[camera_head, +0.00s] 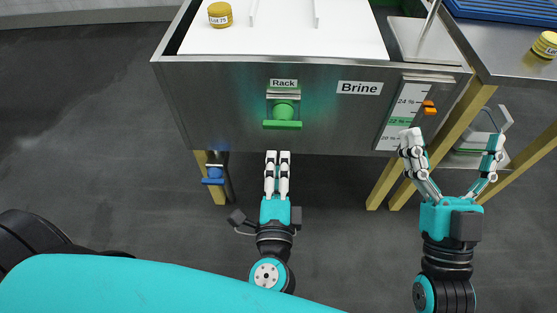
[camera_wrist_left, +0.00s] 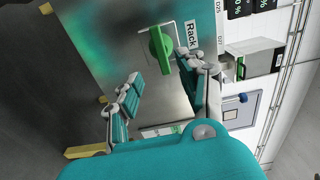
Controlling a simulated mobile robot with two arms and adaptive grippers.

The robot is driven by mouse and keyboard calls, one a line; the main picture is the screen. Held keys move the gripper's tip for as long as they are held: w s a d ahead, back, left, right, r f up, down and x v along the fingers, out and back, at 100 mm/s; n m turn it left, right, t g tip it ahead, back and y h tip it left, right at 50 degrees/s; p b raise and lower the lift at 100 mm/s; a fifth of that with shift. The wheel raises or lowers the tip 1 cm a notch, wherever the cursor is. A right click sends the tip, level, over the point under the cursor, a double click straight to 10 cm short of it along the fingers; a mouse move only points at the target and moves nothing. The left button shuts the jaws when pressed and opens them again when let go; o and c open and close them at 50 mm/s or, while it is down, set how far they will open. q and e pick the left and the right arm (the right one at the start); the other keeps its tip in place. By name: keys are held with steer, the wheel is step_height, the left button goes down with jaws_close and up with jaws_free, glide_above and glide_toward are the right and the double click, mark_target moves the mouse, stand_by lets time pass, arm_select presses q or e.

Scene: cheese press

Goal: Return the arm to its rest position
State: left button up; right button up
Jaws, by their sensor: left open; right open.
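My left gripper (camera_head: 277,157) points at the front of the steel brine tank (camera_head: 220,100), below the green Rack handle (camera_head: 282,115). In the head view its fingers look close together, but the left wrist view shows its two fingers (camera_wrist_left: 165,92) spread, with nothing between them. The green handle also shows in the left wrist view (camera_wrist_left: 160,50), beyond the fingers and apart from them. My right gripper (camera_head: 452,145) is open and empty, in front of the tank's right end, near the scale with an orange pointer (camera_head: 429,107).
A yellow-lidded jar marked Lot 75 (camera_head: 220,14) stands on the white top. Another yellow jar (camera_head: 545,44) is on the steel table (camera_head: 490,50) at right. A blue valve (camera_head: 213,175) hangs below the tank. Wooden legs (camera_head: 385,182) stand near my right gripper. The floor at left is clear.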

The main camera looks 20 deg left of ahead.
stand_by(0.4)
